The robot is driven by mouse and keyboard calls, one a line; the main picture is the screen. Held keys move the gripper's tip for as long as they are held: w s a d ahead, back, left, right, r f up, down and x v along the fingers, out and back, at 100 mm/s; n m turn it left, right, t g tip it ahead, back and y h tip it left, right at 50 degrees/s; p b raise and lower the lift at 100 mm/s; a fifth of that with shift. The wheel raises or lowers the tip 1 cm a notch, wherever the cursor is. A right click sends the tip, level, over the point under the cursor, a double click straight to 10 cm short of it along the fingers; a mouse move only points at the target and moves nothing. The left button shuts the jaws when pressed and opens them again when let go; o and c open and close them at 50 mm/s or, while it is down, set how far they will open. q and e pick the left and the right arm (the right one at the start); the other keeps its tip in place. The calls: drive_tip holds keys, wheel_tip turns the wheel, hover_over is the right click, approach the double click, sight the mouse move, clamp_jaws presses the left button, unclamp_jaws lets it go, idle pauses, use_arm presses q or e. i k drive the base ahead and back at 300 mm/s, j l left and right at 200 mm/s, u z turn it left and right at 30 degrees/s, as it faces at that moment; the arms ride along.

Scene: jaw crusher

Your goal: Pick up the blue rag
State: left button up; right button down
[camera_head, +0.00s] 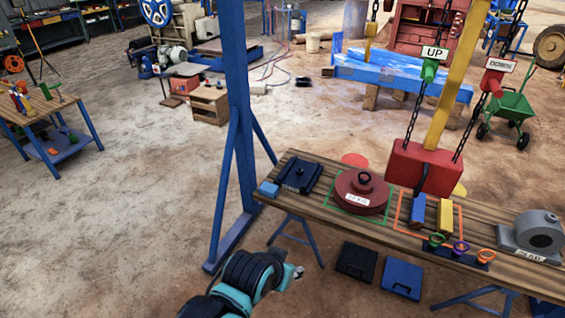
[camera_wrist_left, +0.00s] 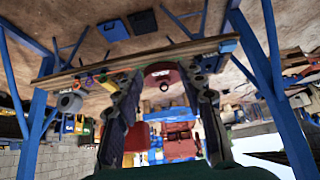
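The blue rag (camera_head: 268,189) is a small, flat blue patch at the left end of the wooden workbench (camera_head: 400,235). It also shows in the left wrist view (camera_wrist_left: 228,46), at the bench's right end in that inverted picture. My left arm comes in at the bottom of the head view, in front of and below the bench's left end. In the left wrist view my left gripper (camera_wrist_left: 165,82) has its two dark fingers spread wide, with nothing between them. It is apart from the rag. My right gripper is not in view.
A dark blue plate (camera_head: 299,174) lies right beside the rag. A red disc weight (camera_head: 361,191) and a hanging red block (camera_head: 425,168) are farther right. A blue steel post (camera_head: 237,110) stands left of the bench.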

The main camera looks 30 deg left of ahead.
sight(267, 190)
drive_tip(key=i+j, duration=0.3)
drive_tip(key=j, duration=0.15)
drive_tip(key=i+j, duration=0.3)
drive_tip(key=j, duration=0.2)
drive_tip(key=i+j, duration=0.35)
drive_tip(key=i+j+u, duration=0.1)
drive_tip(key=i+j, duration=0.2)
drive_tip(key=j, duration=0.25)
